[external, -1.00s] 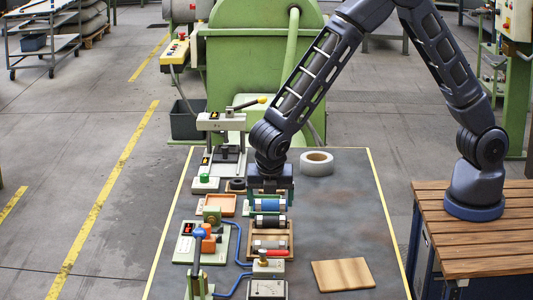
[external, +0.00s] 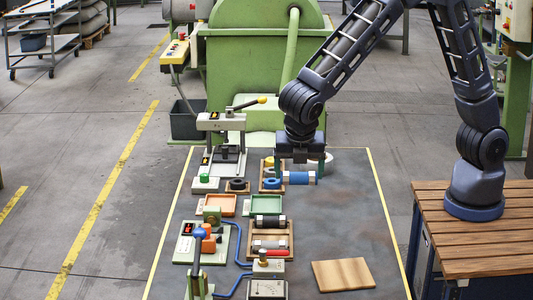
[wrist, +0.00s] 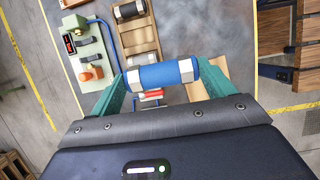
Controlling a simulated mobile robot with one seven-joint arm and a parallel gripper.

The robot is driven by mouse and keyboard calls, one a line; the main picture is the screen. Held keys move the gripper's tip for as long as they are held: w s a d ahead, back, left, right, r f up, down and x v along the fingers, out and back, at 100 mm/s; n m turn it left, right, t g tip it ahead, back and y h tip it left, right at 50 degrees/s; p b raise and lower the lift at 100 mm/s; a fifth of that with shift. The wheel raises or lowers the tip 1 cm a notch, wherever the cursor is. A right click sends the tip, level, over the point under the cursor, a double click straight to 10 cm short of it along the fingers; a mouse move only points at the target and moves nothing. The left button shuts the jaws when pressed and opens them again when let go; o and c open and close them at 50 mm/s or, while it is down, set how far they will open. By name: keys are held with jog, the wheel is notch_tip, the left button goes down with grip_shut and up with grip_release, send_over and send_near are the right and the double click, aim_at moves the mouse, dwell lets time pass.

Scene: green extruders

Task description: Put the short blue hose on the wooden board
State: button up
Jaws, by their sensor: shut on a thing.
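My gripper (external: 299,172) is shut on the short blue hose (external: 298,178), a blue cylinder with pale metal ends. It holds the hose level, crosswise between its green fingers, over the back part of the dark table. In the wrist view the hose (wrist: 163,75) spans between the two fingers. The wooden board (external: 342,274) lies flat and bare at the front right of the table, well in front of the gripper and to its right. Tan surface shows behind the right finger in the wrist view, but I cannot tell whether it is the board.
An empty green tray (external: 266,206) and an orange tray (external: 221,205) lie left of the hose. A press (external: 222,150) stands back left. The table's right side is mostly clear.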

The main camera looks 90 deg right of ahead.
send_over(343, 270)
jog(key=a, duration=0.2)
notch_tip(343, 270, down, 20)
jog(key=shift+r, duration=0.15)
dwell(0.5)
jog(key=o, duration=0.9)
jog(key=v, duration=1.2)
